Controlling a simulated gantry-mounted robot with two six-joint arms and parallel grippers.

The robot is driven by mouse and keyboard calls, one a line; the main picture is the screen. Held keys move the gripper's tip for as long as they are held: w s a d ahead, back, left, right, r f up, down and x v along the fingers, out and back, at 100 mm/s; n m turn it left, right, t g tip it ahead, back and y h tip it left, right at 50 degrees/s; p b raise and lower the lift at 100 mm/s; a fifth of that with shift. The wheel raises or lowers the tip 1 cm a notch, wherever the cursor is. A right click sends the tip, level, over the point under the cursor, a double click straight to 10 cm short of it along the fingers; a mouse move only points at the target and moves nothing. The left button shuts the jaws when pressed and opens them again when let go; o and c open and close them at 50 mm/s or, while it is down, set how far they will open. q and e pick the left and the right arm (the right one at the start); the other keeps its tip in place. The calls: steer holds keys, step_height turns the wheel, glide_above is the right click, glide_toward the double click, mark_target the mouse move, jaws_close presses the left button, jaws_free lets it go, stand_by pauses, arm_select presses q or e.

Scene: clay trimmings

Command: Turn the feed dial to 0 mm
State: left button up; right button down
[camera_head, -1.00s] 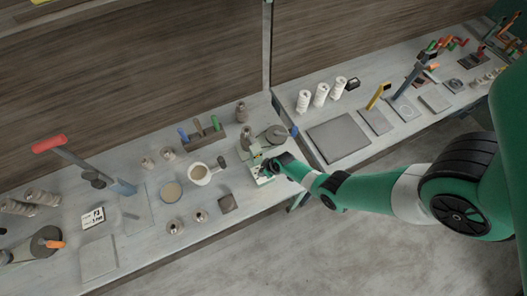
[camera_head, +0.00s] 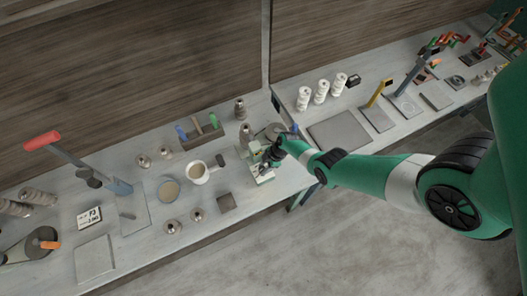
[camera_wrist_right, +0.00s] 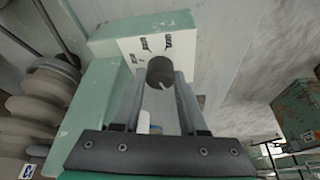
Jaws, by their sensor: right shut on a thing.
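The feed dial (camera_wrist_right: 160,72) is a dark round knob with a white mark at its lower right in the right wrist view. It sits on the white plate (camera_wrist_right: 182,50) of a pale green machine. Small dark markings arc above and left of the knob; I cannot read them clearly. My right gripper (camera_wrist_right: 160,86) has one finger on each side of the knob and is shut on it. In the head view my right gripper (camera_head: 275,154) is at the pale green machine (camera_head: 262,174) and hides the dial. My left gripper is not in view.
A stack of grey rounded discs (camera_wrist_right: 40,95) stands left of the machine in the wrist view. The bench front edge is close by.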

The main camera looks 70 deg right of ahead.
steer(key=shift+n, duration=0.4)
steer(key=shift+c, duration=2.2)
jaws_free()
